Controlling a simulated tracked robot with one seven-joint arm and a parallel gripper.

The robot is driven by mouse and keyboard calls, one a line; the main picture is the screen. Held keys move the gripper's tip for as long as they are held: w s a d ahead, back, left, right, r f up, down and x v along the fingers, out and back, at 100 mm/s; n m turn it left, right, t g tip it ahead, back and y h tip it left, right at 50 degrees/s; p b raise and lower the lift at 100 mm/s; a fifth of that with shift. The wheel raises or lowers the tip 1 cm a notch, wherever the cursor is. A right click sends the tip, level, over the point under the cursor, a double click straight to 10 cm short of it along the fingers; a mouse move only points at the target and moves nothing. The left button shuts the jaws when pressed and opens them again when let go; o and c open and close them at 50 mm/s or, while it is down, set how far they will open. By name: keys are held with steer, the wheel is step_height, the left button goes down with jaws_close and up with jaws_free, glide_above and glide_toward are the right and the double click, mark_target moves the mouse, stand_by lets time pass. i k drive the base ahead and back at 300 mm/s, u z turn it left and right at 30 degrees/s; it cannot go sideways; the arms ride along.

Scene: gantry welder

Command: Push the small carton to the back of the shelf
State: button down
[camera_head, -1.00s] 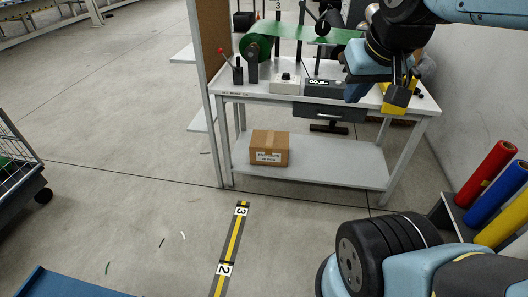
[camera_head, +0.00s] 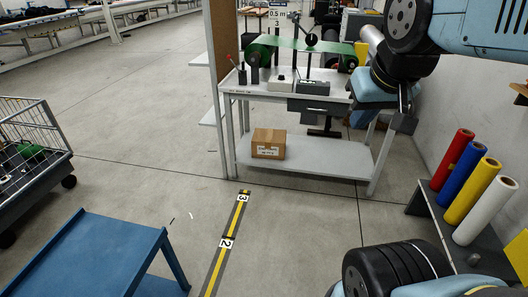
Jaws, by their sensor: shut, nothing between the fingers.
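The small brown carton (camera_head: 268,144) with a white label stands upright on the left part of the pale lower shelf (camera_head: 325,160) of the workbench, near its front edge. Bare shelf lies to its right. The shelf behind the carton is mostly hidden by the carton and the bench above. My gripper (camera_head: 404,122) is at the bench's right end in the picture, shut and empty, pointing down. It is well to the right of the carton and apart from it. Its fingertips are small and dark.
The bench top (camera_head: 265,88) carries a green-belt machine and control boxes. A brown panel (camera_head: 221,45) stands left. Coloured rolls (camera_head: 468,185) stand right, a blue table (camera_head: 95,250) and wire cart (camera_head: 35,145) left. Floor along the numbered strip (camera_head: 229,232) is clear.

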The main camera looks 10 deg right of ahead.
mark_target(266, 143)
steer(key=u, duration=0.45)
steer(key=i, duration=1.7)
steer(key=z, duration=0.75)
steer(key=i, duration=0.8)
steer(key=z, duration=0.85)
steer(key=i, duration=0.6)
steer(key=u, duration=0.2)
steer(key=k, duration=0.55)
steer(key=z, duration=0.2)
